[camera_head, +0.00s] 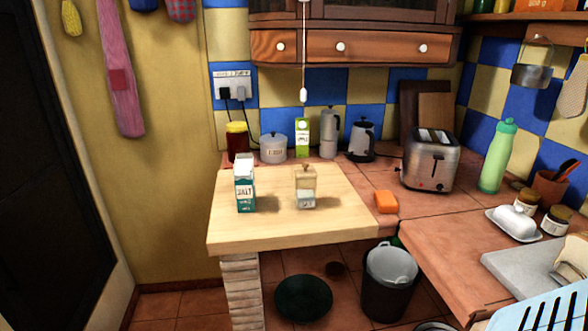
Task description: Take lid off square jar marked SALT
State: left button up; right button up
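A small square glass jar (306,200) stands upright on the pale wooden counter top. A light brown lid (305,171) with a small knob sits on it. The jar has a label low on its front, too small to read surely, and whitish contents near the bottom. To its left stands a white and teal carton (245,198) whose front appears to read SALT. Neither of my grippers shows in this view.
A pot (273,149), red jar (238,141), green carton (302,138), moka pot (329,133) and kettle (362,140) line the back. An orange sponge (386,202) and toaster (431,160) are right. The wooden top (270,228) is clear in front of the jar.

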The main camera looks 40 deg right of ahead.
aim_at(305, 171)
jog(key=i+j, duration=0.2)
jog(key=i, duration=0.35)
jog(key=i+j, duration=0.15)
jog(key=i, duration=0.4)
jog(key=z, duration=0.7)
jog(key=i+j, duration=0.05)
